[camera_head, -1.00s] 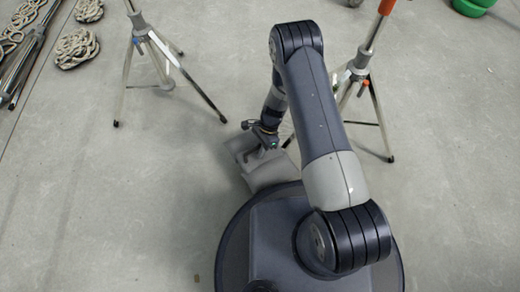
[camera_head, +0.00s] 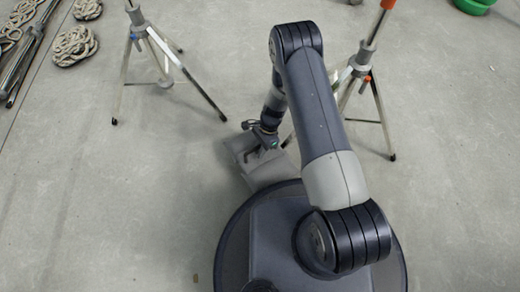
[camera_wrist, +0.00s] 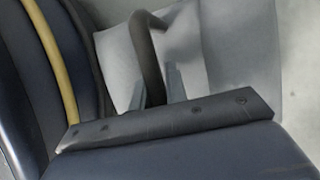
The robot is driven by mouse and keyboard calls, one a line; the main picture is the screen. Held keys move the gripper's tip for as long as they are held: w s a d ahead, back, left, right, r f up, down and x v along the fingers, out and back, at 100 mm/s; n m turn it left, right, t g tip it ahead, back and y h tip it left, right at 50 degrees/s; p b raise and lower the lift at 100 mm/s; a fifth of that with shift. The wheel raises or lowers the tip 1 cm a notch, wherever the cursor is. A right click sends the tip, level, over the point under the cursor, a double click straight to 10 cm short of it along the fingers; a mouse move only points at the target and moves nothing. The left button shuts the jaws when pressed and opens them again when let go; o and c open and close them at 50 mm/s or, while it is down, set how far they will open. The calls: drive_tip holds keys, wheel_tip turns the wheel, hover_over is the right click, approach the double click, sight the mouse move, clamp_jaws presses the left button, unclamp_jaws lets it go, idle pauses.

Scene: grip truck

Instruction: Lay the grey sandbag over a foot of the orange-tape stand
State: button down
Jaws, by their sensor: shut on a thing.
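The grey sandbag (camera_head: 262,167) is low in front of my round base in the head view. My gripper (camera_head: 266,143) is over its middle and shut on its dark strap handle. In the wrist view the bag (camera_wrist: 238,50) fills the upper part, and the handle (camera_wrist: 150,58) stands between my fingers (camera_wrist: 160,85). Whether the bag touches the floor is hard to tell. The orange-tape stand (camera_head: 358,70) is to the right of my gripper. Its tripod feet spread on the floor, one foot at the right (camera_head: 391,157); my arm hides part of the stand.
A second tripod stand (camera_head: 150,40) without visible orange tape is at the upper left. Coiled ropes (camera_head: 75,45) and long poles (camera_head: 30,55) lie at the far left. A green tub (camera_head: 472,6) is at the top right.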

drive_tip(key=shift+w+f+b, duration=0.1)
drive_tip(key=shift+f+b, duration=1.45)
drive_tip(key=shift+f, duration=0.2)
drive_tip(key=c, duration=1.4)
unclamp_jaws()
drive_tip(key=shift+o, duration=0.4)
drive_tip(key=shift+f, duration=0.1)
drive_tip(key=p+v, duration=0.4)
drive_tip(key=v, duration=0.7)
drive_tip(key=shift+f, duration=0.1)
